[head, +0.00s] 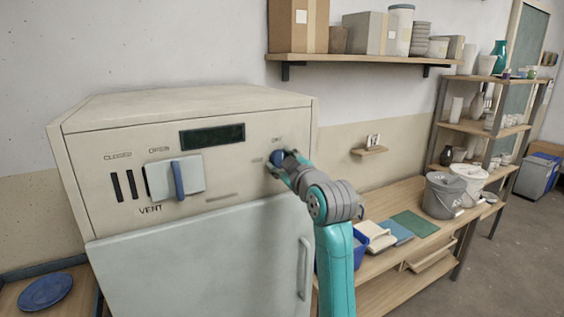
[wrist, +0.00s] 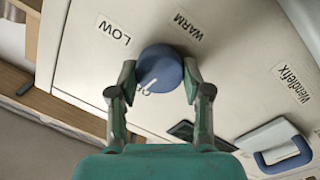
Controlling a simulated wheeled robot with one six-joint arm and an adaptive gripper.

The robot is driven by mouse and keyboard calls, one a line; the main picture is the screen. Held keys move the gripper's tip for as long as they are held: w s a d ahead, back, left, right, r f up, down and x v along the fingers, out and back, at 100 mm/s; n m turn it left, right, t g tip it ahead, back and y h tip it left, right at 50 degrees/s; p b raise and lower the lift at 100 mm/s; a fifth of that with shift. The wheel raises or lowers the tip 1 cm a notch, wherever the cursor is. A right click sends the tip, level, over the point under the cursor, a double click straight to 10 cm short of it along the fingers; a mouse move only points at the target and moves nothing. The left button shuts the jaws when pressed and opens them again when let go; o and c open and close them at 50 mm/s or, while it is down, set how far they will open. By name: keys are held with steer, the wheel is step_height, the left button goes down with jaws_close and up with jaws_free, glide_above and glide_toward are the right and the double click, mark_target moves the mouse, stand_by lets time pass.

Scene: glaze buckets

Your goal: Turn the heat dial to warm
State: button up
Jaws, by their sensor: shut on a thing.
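The heat dial (wrist: 160,66) is a round blue knob on the cream kiln's front panel. It also shows in the head view (head: 277,158) at the panel's right side, partly hidden by my gripper (head: 287,163). In the wrist view my gripper (wrist: 160,77) has one finger on each side of the dial and is shut on it. A short white mark on the dial points down-left, toward a partly hidden label that seems to read OFF. The LOW label (wrist: 113,29) is up-left of the dial, and the WARM label (wrist: 188,27) is up-right.
A blue vent handle (head: 178,180) on a pale plate is left of the dial, under a dark display (head: 212,136). The kiln door (head: 210,255) is closed below. A workbench (head: 385,268) with buckets stands right; a loaded shelf (head: 355,58) hangs above.

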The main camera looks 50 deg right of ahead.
steer(key=m, duration=0.8)
steer(key=shift+d+m+y, duration=0.1)
steer(key=shift+m+y, duration=0.2)
steer(key=shift+y, duration=0.1)
steer(key=m, duration=0.3)
steer(key=m+y, duration=0.1)
steer(key=m, duration=0.3)
steer(key=shift+d+m, duration=0.1)
steer(key=shift+m, duration=0.2)
steer(key=shift+d+f+m+t+y, duration=0.1)
steer(key=shift+m+t+y, duration=0.2)
steer(key=shift+m, duration=3.75)
steer(key=shift+f+m+t+y, duration=0.1)
steer(key=shift+m+t+y, duration=0.2)
steer(key=shift+m, duration=3.75)
